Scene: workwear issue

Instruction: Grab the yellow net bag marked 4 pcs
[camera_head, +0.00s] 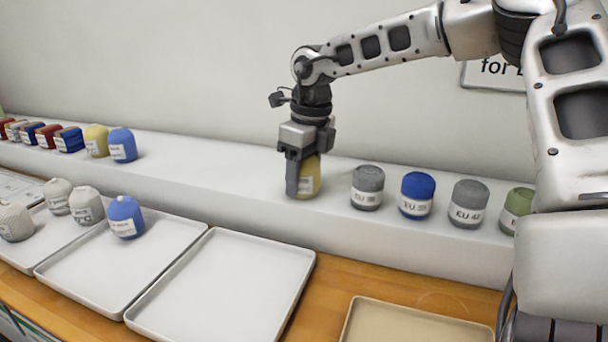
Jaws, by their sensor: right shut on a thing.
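A yellow bag (311,174) with a white label stands on the white ledge (240,178), in the middle of the picture. My right gripper (300,178) points down over it and is shut on it, with one finger in front of its left part. The label is partly covered, so I cannot read its marking. Another yellow bag (96,141) with a white label stands on the ledge at the left, beside a blue one; its print is too small to read. My left gripper is not in view.
Grey, blue and green labelled items stand right of my gripper, the nearest being a grey one (367,188). An empty white tray (222,285) and a beige tray (410,322) lie in front. Another tray (75,262) holds a blue item (125,217).

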